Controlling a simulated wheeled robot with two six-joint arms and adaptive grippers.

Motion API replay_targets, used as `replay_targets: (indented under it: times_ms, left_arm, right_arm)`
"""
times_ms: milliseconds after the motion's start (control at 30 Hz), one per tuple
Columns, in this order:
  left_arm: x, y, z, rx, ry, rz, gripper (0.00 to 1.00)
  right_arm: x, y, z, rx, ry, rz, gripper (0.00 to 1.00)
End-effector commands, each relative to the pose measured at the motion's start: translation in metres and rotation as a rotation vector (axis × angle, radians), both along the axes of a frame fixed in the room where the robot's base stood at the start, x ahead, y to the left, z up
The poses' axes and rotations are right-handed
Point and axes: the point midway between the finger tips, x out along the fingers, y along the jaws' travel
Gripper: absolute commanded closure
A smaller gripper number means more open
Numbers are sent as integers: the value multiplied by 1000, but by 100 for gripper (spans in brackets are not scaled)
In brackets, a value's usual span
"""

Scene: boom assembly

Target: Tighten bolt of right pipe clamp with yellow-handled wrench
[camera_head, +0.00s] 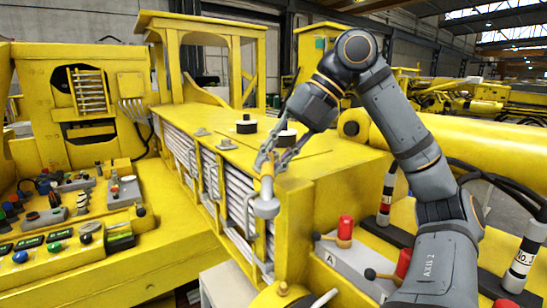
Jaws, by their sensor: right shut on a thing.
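My right gripper (274,160) hangs from above at the near corner of the yellow boom housing, shut on the yellow-handled wrench. The wrench (265,207) points down, its yellow handle at the fingers and its grey head below. The head is in front of the grey pipes (236,187) on the side of the housing. Upright clamp bars cross these pipes, and the right pipe clamp (249,222) is just left of the wrench head. Its bolt cannot be made out, and I cannot tell whether the wrench touches it. My left gripper is not in view.
The yellow housing (330,165) has black and white knobs on top. A control panel (75,215) with several coloured buttons stands at left. A grey box (350,262) with red-topped levers and black hoses (495,185) lie at right, near my right arm.

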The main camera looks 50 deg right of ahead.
Motion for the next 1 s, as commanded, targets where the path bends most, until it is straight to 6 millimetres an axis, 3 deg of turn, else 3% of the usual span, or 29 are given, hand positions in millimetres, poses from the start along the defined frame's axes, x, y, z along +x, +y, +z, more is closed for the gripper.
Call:
replay_targets:
  times_ms: [533, 1000]
  left_arm:
    - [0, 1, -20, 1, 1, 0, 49]
    - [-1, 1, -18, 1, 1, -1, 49]
  right_arm:
    - [0, 0, -20, 1, -2, 0, 100]
    - [-1, 1, -18, 2, 3, 4, 100]
